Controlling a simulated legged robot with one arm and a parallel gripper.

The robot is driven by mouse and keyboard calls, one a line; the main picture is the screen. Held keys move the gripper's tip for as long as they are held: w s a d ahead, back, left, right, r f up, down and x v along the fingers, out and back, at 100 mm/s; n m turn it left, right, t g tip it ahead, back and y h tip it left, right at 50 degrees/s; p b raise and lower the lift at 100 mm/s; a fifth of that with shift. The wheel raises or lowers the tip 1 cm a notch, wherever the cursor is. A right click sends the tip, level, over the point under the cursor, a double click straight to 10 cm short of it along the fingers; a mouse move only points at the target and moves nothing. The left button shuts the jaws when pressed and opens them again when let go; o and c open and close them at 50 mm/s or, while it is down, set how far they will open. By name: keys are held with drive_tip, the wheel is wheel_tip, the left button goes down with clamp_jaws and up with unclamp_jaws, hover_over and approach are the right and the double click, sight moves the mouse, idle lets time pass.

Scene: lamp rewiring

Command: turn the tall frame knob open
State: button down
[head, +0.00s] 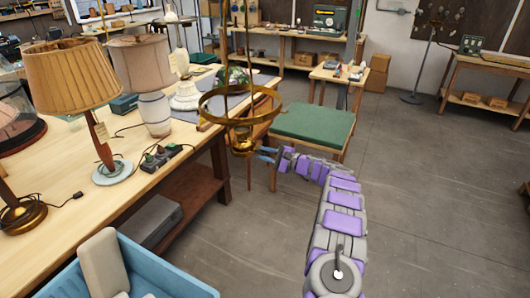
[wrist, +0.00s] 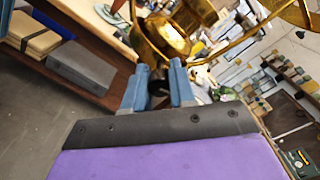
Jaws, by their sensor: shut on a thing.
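The tall brass frame (head: 238,100) hangs beside the long bench, with a wide ring, a brass body below it and a thin rod pointing down. In the wrist view its brass body (wrist: 160,38) lies just past my fingertips. My gripper (head: 265,154) reaches in from the right at the height of the brass body. In the wrist view my gripper's blue fingers (wrist: 160,68) stand close together against the lower edge of the brass body, shut on what I take to be the knob. The knob is mostly hidden between the fingers, and its turn angle cannot be told.
The long wooden bench (head: 120,208) on the left holds a pleated-shade lamp (head: 72,75), another shaded lamp (head: 140,62) and a small dark device (head: 162,155). A green-topped stool (head: 312,123) stands behind my gripper. A blue bin (head: 150,268) sits at front left. The floor at right is clear.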

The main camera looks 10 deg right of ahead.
drive_tip(key=shift+f+m+p, duration=0.15)
drive_tip(key=shift+m+p, duration=0.1)
drive_tip(key=shift+m, duration=0.55)
drive_tip(key=shift+f+m+p, duration=0.15)
drive_tip(key=shift+m+p, duration=0.1)
drive_tip(key=shift+m, duration=0.55)
drive_tip(key=c, duration=1.1)
unclamp_jaws()
drive_tip(key=shift+w+d, duration=0.1)
drive_tip(key=shift+o, duration=0.9)
drive_tip(key=shift+r, duration=0.1)
drive_tip(key=p+v, duration=0.1)
drive_tip(key=v, duration=1.6)
drive_tip(key=shift+d, duration=0.25)
